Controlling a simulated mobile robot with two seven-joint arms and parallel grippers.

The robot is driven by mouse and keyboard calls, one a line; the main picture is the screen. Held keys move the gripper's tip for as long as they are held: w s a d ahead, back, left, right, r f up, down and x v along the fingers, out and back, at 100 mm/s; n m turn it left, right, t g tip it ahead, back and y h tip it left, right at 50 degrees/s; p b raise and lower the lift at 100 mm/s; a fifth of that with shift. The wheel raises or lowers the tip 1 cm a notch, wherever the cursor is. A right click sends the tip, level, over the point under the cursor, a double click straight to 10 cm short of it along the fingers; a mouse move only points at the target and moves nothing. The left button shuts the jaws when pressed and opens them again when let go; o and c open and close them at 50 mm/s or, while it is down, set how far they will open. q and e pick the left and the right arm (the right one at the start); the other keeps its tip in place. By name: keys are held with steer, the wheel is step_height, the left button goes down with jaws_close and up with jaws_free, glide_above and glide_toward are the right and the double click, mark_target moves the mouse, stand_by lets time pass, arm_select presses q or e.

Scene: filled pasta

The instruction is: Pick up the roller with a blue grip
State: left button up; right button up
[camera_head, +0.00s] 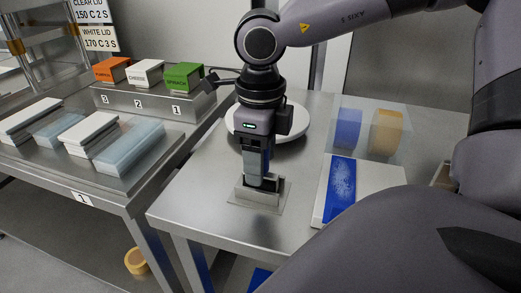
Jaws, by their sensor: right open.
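My right gripper (260,180) comes down from above, jaws open, over a small metal holder (258,196) on a steel table (190,195). Its fingertips are at the holder's top, and I cannot tell whether they touch it. I cannot clearly make out a roller with a blue grip; the gripper may hide whatever stands in the holder. A blue upright piece (348,128) shows in or behind a clear box at the right, but I cannot tell what it is. My left gripper is not in view.
A round white plate (290,128) lies behind the gripper. A white block with a blue patterned strip (341,190) and the clear box (408,148) with a yellow piece (386,133) are at the right. A left bench (100,185) bears lids and orange, white and green boxes (183,77).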

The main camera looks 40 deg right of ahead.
jaws_close()
